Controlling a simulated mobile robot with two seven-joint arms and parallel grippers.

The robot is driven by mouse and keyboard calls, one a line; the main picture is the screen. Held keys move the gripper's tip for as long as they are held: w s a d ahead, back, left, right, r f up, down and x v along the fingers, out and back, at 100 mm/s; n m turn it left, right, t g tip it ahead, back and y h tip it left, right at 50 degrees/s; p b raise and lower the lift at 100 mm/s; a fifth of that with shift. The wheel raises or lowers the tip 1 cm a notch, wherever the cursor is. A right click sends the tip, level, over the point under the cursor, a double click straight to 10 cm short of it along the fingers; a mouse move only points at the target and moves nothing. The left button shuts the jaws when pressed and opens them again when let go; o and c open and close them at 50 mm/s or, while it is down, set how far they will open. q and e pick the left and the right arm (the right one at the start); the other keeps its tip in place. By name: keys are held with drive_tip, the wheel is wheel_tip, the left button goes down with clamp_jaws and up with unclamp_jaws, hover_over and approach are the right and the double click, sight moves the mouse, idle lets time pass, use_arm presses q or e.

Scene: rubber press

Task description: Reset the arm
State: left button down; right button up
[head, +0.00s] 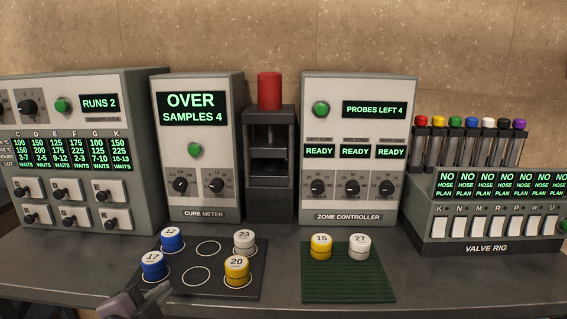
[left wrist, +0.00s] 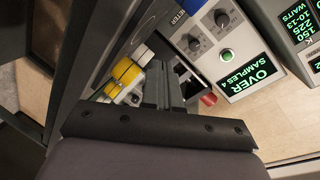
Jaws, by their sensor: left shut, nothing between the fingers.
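My left gripper (head: 165,290) shows at the bottom left of the head view, low in front of the dark mat (head: 205,287) with white circles. It is shut and empty; its two dark fingers also show close together in the left wrist view (left wrist: 163,68). The blue canister 17 (head: 153,265) stands just behind the gripper; I cannot tell whether they touch. My right gripper is not in view.
Blue 12 (head: 172,239), white 23 (head: 245,242) and yellow 20 (head: 236,270) stand on the mat. Yellow 15 (head: 321,247) and white 27 (head: 359,246) stand on the green mat (head: 348,287). Behind are the cure meter (head: 200,150), press (head: 269,170), zone controller (head: 354,150) and valve rig (head: 490,240).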

use_arm(q)
drive_tip(key=s+d+f+n+g+p, duration=0.1)
drive_tip(key=s+f+n+g, duration=0.3)
drive_tip(key=s+f+n, duration=0.7)
drive_tip(key=s+d+f, duration=0.1)
drive_tip(key=s+f, duration=0.9)
drive_tip(key=f, duration=0.3)
drive_tip(key=shift+f+g, duration=0.15)
drive_tip(key=shift+g, duration=0.15)
drive_tip(key=c, duration=1.8)
unclamp_jaws()
drive_tip(key=shift+s, duration=0.1)
